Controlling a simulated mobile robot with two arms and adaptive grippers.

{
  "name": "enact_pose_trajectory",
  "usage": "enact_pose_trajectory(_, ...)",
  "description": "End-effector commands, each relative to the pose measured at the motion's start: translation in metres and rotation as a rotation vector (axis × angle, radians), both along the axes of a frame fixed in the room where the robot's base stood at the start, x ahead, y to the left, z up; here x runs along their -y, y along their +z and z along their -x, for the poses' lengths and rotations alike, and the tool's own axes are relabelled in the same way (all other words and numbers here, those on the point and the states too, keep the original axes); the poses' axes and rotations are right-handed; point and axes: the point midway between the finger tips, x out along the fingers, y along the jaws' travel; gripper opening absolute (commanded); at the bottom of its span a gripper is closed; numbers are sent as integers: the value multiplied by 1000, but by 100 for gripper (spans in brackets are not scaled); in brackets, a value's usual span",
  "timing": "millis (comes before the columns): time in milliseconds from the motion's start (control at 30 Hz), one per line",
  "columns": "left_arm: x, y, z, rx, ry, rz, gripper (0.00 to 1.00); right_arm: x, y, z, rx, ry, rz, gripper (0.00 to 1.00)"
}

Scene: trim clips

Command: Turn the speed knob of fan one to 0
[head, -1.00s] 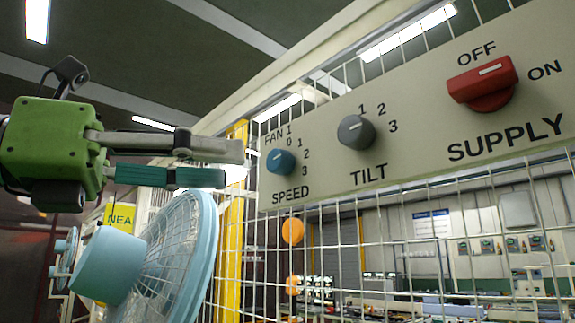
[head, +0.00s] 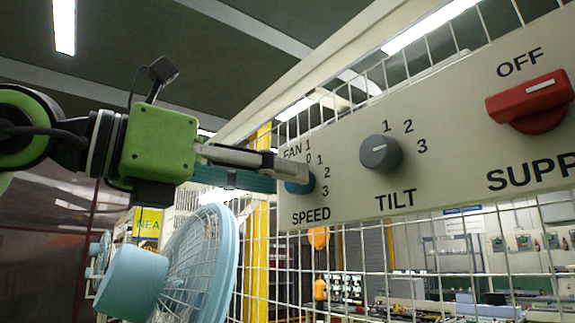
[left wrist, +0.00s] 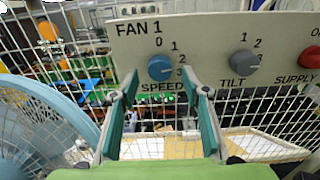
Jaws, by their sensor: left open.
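The blue speed knob (head: 300,187) is on the beige control panel (head: 345,200), under the label FAN 1, with the numbers 0 to 3 around its upper and right side. It shows whole in the left wrist view (left wrist: 161,68); its pointer seems to face the lower right, near 3. My left gripper (head: 296,172) is at the knob in the head view and covers its upper part. In the left wrist view, its two fingers (left wrist: 160,93) are open, one left and one right of the knob, slightly below it. I cannot tell whether they touch it. My right gripper is out of view.
A grey tilt knob (head: 380,153) sits right of the speed knob, and a red supply knob (head: 530,103) farther right. A light blue fan (head: 195,262) stands below my left gripper. White wire mesh (head: 400,250) is behind the panel.

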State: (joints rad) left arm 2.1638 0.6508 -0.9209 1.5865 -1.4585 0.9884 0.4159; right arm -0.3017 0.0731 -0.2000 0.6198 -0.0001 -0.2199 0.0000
Motion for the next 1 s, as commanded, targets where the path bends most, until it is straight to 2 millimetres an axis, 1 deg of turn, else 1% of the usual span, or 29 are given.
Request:
enact_pose_trajectory(33, 7, 2, -5, -2, -1, -2, 42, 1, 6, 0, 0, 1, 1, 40)
enact_pose_trajectory(200, 19, 1, -14, 1, 0, -1, 42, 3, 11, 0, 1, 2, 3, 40)
enact_pose_trajectory(533, 22, 0, -16, 1, 0, 0, 42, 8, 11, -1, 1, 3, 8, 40)
enact_pose_trajectory(567, 22, 0, -16, 1, 0, 0, 40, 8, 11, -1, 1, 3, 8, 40)
enact_pose_trajectory(600, 22, 0, -16, 1, 0, 0, 29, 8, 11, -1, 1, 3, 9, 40)
enact_pose_trajectory(667, 22, 0, -16, 1, 0, 0, 14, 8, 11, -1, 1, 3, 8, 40)
enact_pose_trajectory(700, 22, 0, -16, 1, 0, 1, 4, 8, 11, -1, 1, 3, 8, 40)
enact_pose_trajectory(1000, 22, -1, -16, -12, 0, 10, 4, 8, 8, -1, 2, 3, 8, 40)
